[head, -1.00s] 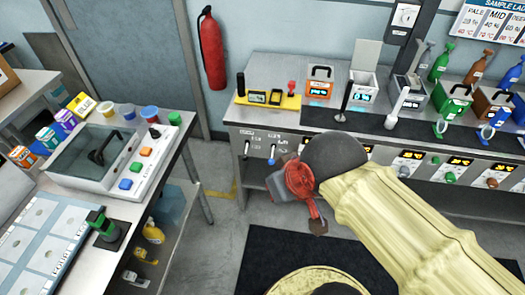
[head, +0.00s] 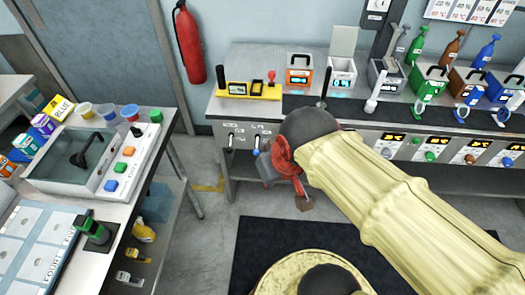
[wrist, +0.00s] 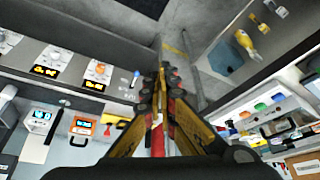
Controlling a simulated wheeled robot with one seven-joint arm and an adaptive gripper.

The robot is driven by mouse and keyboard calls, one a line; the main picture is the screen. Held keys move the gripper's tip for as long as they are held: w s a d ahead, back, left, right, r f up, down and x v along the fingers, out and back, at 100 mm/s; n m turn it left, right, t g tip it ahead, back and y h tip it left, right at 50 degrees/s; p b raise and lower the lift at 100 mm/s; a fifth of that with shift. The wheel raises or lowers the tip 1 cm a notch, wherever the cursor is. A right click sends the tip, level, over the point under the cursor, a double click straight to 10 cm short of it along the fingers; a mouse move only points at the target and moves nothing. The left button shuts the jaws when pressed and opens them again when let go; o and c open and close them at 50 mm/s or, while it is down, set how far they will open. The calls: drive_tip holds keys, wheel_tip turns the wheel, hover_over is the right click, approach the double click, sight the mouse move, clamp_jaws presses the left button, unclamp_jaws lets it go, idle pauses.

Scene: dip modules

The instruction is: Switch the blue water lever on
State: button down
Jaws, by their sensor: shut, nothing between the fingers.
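The blue-tipped lever (head: 256,151) is on the front panel at the left end of the back counter. Its blue tip hangs low below its mount, just left of my gripper. A dark-tipped lever (head: 230,147) is to its left. My gripper (head: 284,165), with red parts, is in front of the panel and partly hidden by its own wrist. The wrist view shows the fingers (wrist: 166,80) closed together and empty. A small blue-tipped lever (wrist: 135,80) shows left of the fingertips there, apart from them.
The back counter (head: 226,107) carries a yellow instrument block (head: 250,90) and several boxes. Knobs and displays line its front to the right. A side bench (head: 135,185) stands at left. Grey floor (head: 215,230) lies open between them, with a dark mat (head: 390,240) in front.

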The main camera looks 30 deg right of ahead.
drive_tip(key=w+d+f+m+t+y+p, duration=0.1)
drive_tip(key=w+d+f+m+y+p, duration=0.3)
drive_tip(key=f, duration=0.8)
drive_tip(key=w+d+f+m+y+p, duration=0.2)
drive_tip(key=w+d+f+m+y, duration=0.3)
drive_tip(key=f, duration=0.7)
drive_tip(key=w+d+f+m+t+y+p, duration=0.15)
drive_tip(key=w+f+m+y+p, duration=0.3)
drive_tip(key=f, duration=0.75)
drive_tip(key=w+d+f+m+t+h+b, duration=0.1)
drive_tip(key=w+d+f+m+t+h, duration=0.2)
drive_tip(key=w+d+f+t+h, duration=0.25)
drive_tip(key=w+d+r+n+t, duration=0.2)
drive_tip(key=w+d+r, duration=0.1)
drive_tip(key=w+d, duration=0.3)
drive_tip(key=shift+w+d+t+h, duration=0.3)
drive_tip(key=shift+d+h, duration=0.1)
drive_tip(key=shift+d, duration=0.7)
drive_tip(key=shift+w+r, duration=0.1)
drive_tip(key=b+x, duration=0.1)
drive_tip(key=x, duration=0.8)
drive_tip(key=shift+w+a, duration=0.25)
drive_tip(key=shift+w, duration=0.1)
